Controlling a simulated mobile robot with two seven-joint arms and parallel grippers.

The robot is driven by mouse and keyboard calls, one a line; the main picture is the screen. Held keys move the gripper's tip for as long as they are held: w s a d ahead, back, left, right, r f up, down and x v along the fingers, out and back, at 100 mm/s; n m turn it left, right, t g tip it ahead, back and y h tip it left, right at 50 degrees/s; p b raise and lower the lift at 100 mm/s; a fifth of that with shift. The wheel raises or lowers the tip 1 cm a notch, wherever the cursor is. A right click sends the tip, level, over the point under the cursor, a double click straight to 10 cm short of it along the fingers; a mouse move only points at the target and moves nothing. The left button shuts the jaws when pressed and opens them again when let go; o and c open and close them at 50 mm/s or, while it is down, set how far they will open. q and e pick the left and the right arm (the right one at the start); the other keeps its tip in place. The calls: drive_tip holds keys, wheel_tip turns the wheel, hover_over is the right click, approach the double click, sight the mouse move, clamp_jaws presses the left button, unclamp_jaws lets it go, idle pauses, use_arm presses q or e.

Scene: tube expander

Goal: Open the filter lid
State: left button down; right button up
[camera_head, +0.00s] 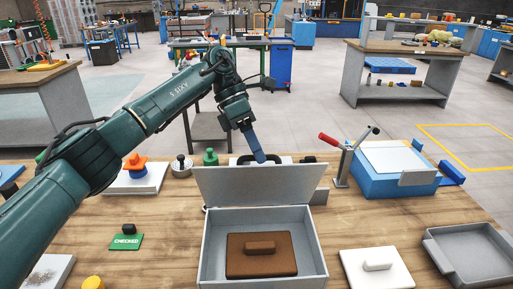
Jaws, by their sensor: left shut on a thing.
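A grey metal box (315,262) stands on the wooden table at the front centre. Its flat grey lid (262,186), which I take for the filter lid, stands raised along the box's back side, so the box is open at the top. A brown block (262,265) with a raised grip lies inside. My left gripper (260,158) reaches down from above to the lid's top edge and is shut on the lid. The exact contact is partly hidden behind the lid. My right gripper is not in view.
A blue box with a red-handled lever (332,141) stands back right. A white block (376,268) and a grey tray (470,255) lie front right. A green "CHECKED" stamp (126,241) lies left, near a white base with an orange knob (135,161). Bare wood shows between them.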

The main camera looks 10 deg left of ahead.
use_arm(q)
drive_tip(key=shift+a+f, duration=0.25)
drive_tip(key=shift+f, duration=0.55)
drive_tip(key=c, duration=1.8)
unclamp_jaws()
drive_tip(key=shift+c, duration=0.2)
drive_tip(key=shift+o, duration=0.7)
drive_tip(key=shift+w+f, duration=0.1)
drive_tip(key=shift+w, duration=0.15)
drive_tip(key=shift+o, duration=1.2)
drive_tip(key=shift+w, duration=0.1)
drive_tip(key=p+v, duration=0.1)
drive_tip(key=v, duration=1.1)
drive_tip(key=shift+d+r+p, duration=0.2)
drive_tip(key=shift+r+p, duration=0.05)
drive_tip(key=shift+p, duration=0.15)
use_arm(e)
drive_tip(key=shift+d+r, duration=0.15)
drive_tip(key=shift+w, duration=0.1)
